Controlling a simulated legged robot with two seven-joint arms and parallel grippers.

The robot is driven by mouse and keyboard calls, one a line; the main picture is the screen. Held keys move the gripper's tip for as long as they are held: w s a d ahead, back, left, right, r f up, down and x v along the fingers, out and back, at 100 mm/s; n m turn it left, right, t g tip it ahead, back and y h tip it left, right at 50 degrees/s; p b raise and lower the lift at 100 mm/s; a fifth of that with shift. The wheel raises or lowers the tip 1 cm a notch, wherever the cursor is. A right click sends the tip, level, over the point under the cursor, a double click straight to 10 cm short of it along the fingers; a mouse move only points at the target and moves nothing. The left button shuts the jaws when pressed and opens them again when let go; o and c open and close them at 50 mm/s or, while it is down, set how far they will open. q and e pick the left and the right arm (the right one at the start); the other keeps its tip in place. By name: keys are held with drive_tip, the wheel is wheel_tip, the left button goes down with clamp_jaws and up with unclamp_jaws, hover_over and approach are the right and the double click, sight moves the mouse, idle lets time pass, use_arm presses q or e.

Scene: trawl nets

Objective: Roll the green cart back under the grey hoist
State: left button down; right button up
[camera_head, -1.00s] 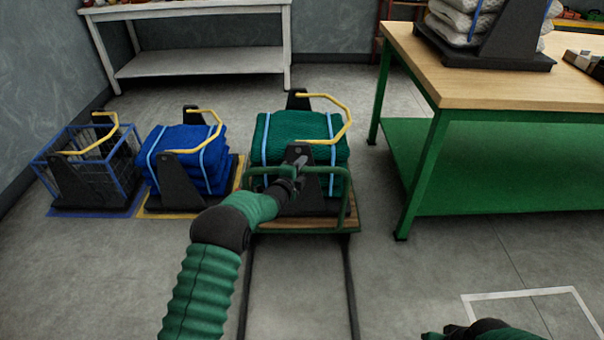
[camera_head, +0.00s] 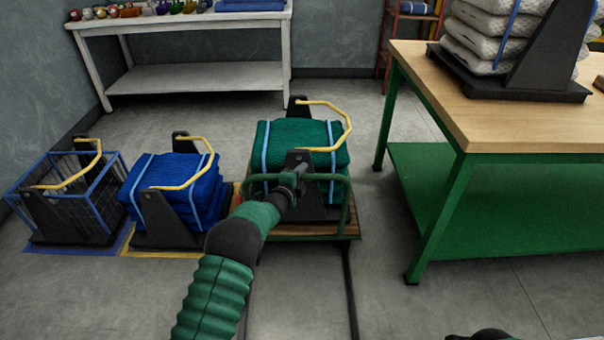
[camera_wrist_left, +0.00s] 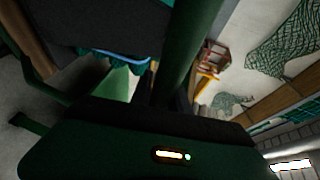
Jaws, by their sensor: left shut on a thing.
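The green cart (camera_head: 310,237) stands on the floor at the centre of the head view. It has a green tube handle (camera_head: 342,184) and a wooden deck. It carries a black cradle with a yellow bar and a strapped green net bundle (camera_head: 295,137). My left gripper (camera_head: 290,186) is shut on the cart's handle at its near side. In the left wrist view, a green bar (camera_wrist_left: 188,50) runs up from the gripper body. The grey hoist cannot be made out in either view. My right gripper is not visible; only a dark sliver shows at the bottom edge.
A blue net bundle (camera_head: 172,180) in a cradle and an empty blue wire basket (camera_head: 97,212) stand left of the cart. A green-legged workbench (camera_head: 500,125) stands to the right. A white table (camera_head: 200,82) stands behind. Dark track lines (camera_head: 349,290) cross the floor.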

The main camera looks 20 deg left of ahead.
use_arm(q)
drive_tip(key=shift+f, duration=0.15)
drive_tip(key=c, duration=1.3)
unclamp_jaws()
drive_tip(key=shift+w+f, duration=0.1)
drive_tip(key=shift+o, duration=0.2)
drive_tip(key=shift+r, duration=0.2)
drive_tip(key=p+v, duration=0.6)
drive_tip(key=v, duration=1.1)
drive_tip(key=shift+w+f, duration=0.1)
drive_tip(key=shift+f, duration=0.05)
